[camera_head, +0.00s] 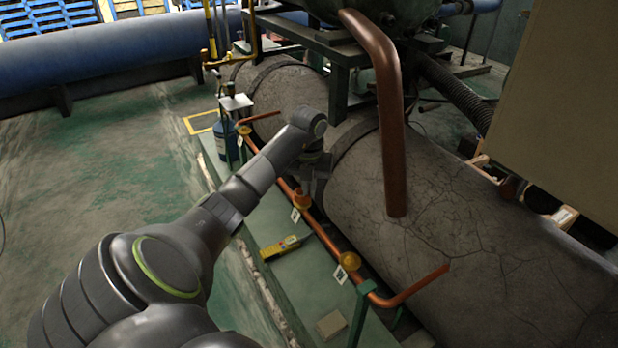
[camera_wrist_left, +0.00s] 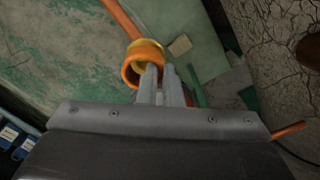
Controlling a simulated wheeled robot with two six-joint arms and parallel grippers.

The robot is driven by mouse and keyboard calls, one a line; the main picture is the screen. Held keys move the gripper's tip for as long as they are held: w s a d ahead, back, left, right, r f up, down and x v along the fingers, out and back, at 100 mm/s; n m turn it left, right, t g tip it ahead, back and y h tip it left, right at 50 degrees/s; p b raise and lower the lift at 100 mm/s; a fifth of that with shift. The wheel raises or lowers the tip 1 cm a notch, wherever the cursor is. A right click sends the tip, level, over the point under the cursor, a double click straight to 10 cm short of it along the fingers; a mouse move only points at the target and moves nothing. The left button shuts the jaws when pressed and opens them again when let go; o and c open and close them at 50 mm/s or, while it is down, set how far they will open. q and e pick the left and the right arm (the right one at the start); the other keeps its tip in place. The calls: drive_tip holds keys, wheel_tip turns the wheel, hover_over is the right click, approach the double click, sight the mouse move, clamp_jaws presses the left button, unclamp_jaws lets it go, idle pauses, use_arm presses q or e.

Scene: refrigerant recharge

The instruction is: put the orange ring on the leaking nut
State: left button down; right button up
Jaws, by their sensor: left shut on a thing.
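My left gripper (camera_head: 316,186) is beside the middle brass nut on the copper pipe (camera_head: 322,238). In the left wrist view its two fingers (camera_wrist_left: 162,88) are closed on the near rim of the orange ring (camera_wrist_left: 131,72). A yellow brass nut (camera_wrist_left: 150,46) shows right against the ring's far side; whether the ring sits around it or just in front of it I cannot tell. In the head view, brass nuts with white tags sit along the pipe: a far one (camera_head: 244,130), a middle one (camera_head: 302,201) and a near one (camera_head: 349,261). My right gripper is not in view.
A large cracked grey cylinder (camera_head: 440,215) lies right of the pipe. A yellow handheld device (camera_head: 280,248) lies on the green ledge left of it. A blue bottle (camera_head: 227,140) stands at the far end. A green post (camera_head: 360,312) supports the pipe nearby. Open floor lies left.

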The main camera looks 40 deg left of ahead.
use_arm(q)
drive_tip(key=shift+f, duration=0.25)
drive_tip(key=c, duration=2)
unclamp_jaws()
drive_tip(key=shift+f, duration=0.1)
drive_tip(key=o, duration=0.9)
wheel_tip(320, 180, up, 7)
drive_tip(key=p, duration=0.4)
drive_tip(key=shift+p, duration=0.4)
